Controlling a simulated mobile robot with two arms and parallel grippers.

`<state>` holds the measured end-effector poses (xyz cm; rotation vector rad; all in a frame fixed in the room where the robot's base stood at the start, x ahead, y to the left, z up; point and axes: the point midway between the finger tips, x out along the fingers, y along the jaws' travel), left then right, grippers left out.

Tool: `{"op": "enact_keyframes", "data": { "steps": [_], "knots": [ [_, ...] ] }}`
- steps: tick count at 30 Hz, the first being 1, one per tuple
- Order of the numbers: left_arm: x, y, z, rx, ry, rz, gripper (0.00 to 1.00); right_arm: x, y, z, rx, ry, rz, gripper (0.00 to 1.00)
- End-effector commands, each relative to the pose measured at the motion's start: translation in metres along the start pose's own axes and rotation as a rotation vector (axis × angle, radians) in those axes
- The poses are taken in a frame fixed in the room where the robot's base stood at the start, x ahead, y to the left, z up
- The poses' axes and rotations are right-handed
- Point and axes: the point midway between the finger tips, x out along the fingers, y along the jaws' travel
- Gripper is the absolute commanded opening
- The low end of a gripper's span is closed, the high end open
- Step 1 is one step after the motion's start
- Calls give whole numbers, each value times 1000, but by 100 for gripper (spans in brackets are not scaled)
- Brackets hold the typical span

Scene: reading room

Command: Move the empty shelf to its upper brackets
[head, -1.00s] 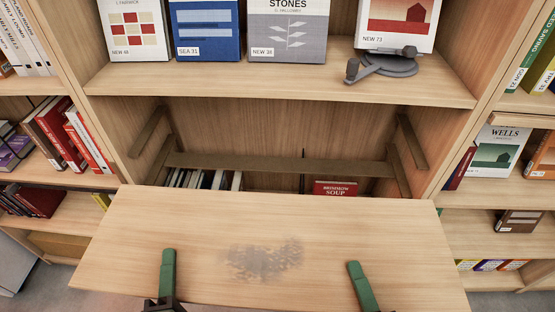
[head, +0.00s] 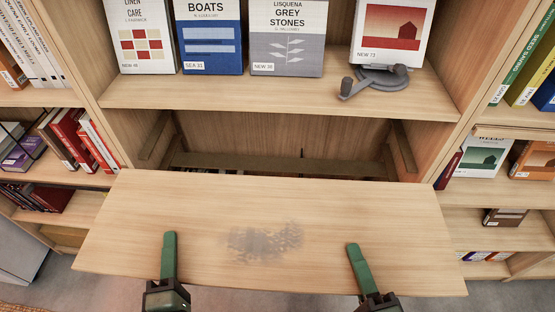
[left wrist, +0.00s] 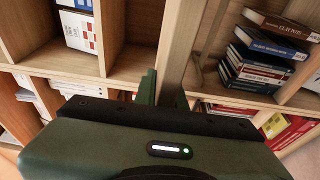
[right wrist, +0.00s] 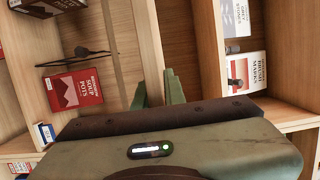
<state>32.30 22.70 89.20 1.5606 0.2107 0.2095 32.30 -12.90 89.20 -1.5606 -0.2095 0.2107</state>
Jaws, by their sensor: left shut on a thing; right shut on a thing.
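The empty shelf (head: 200,210) is a pale wooden board with a grey smudge at its middle. It is out in front of the open bay, with its back edge before the opening. My left gripper (head: 168,250) and my right gripper (head: 357,262) are shut on its front edge, with a green finger of each on top. The board shows edge-on between the fingers in the left wrist view (left wrist: 173,50) and right wrist view (right wrist: 151,50). The upper brackets are brown strips on the bay's left wall (head: 155,136) and right wall (head: 403,147). The board hides the lower bay.
A fixed shelf (head: 280,98) above the bay holds several upright books and a grey metal object (head: 375,79) near its right end. Side bays hold books at left (head: 82,140) and right (head: 480,170). A brown rail (head: 280,164) crosses the bay's back.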

Motion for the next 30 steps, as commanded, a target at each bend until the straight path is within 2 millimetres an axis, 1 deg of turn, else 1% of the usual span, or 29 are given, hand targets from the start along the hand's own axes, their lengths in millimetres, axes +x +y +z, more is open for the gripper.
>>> {"op": "enact_keyframes", "data": {
  "steps": [1,14,30],
  "knots": [
    [0,4,0,0,1,4,0,0,-5,0,0,2,-6,0],
    [2,4,0,0,2,4,0,2,-4,-1,0,2,-6,0],
    [28,3,7,-1,2,5,0,28,-4,-8,-2,3,-7,0]
  ]
}}
